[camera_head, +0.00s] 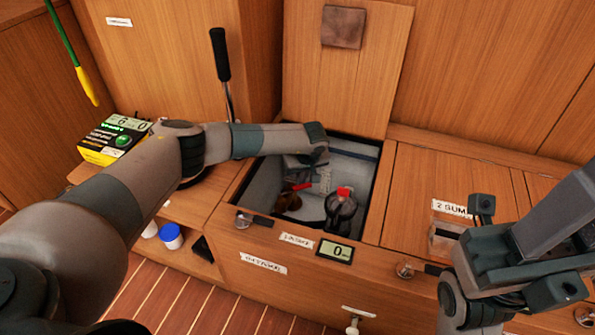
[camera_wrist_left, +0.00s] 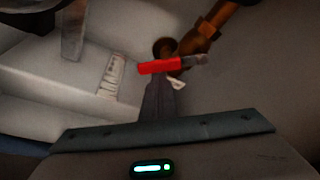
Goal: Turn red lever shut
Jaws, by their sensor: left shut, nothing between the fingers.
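The red lever (camera_head: 301,187) sits on a bronze valve (camera_head: 288,200) down in the open locker. In the left wrist view the red lever (camera_wrist_left: 159,66) lies nearly level across the picture, just beyond my fingertips, with the bronze valve body (camera_wrist_left: 207,27) behind it at upper right. My left gripper (camera_head: 299,173) reaches down into the locker over the valve. Its fingers (camera_wrist_left: 160,92) are shut and empty, close to the lever; I cannot tell whether they touch it. My right gripper (camera_head: 525,298) is at lower right, away from the locker, and its fingers are unclear.
A dark round fitting with a red top (camera_head: 341,207) stands right of the valve. The locker lid (camera_head: 345,75) is raised at the back. A small display (camera_head: 335,251) reads 0 on the front edge. A black-handled lever (camera_head: 221,55) stands upright behind my left arm.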

